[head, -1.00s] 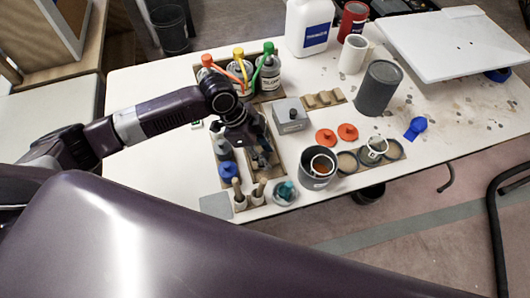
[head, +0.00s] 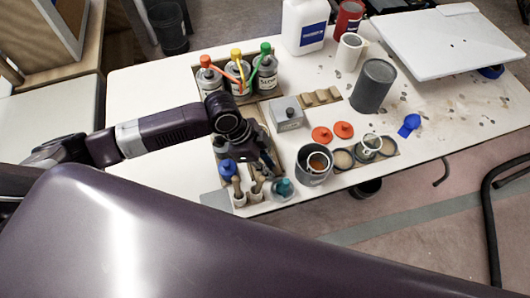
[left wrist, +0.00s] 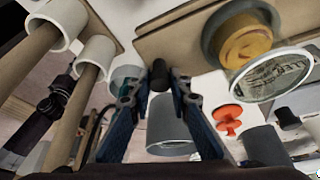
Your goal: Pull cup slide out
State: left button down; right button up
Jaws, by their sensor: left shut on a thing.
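My left gripper (head: 270,166) reaches down over the long wooden tray (head: 282,153) near the front of the white table. In the left wrist view its blue fingers (left wrist: 160,82) are shut on a small dark knob (left wrist: 160,69). What the knob is fixed to is mostly hidden. A grey cup (head: 315,166) with an orange-brown inside stands just right of the gripper. A board with round recesses (head: 343,160) lies right of that cup and carries a small handled cup (head: 369,145). My right gripper is not in view.
Brushes in white holders (head: 240,199) and a teal-topped jar (head: 283,189) stand close to the gripper at the front edge. A grey box (head: 286,114) and red lids (head: 343,130) lie behind. Bottles (head: 238,76) stand at the back.

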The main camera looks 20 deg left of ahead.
pick_arm(q)
jog(key=shift+w+a, duration=0.1)
jog(key=shift+w, duration=0.1)
jog(key=c, duration=1.8)
grip_release()
jog(key=shift+o, duration=0.2)
jog(key=v, duration=1.2)
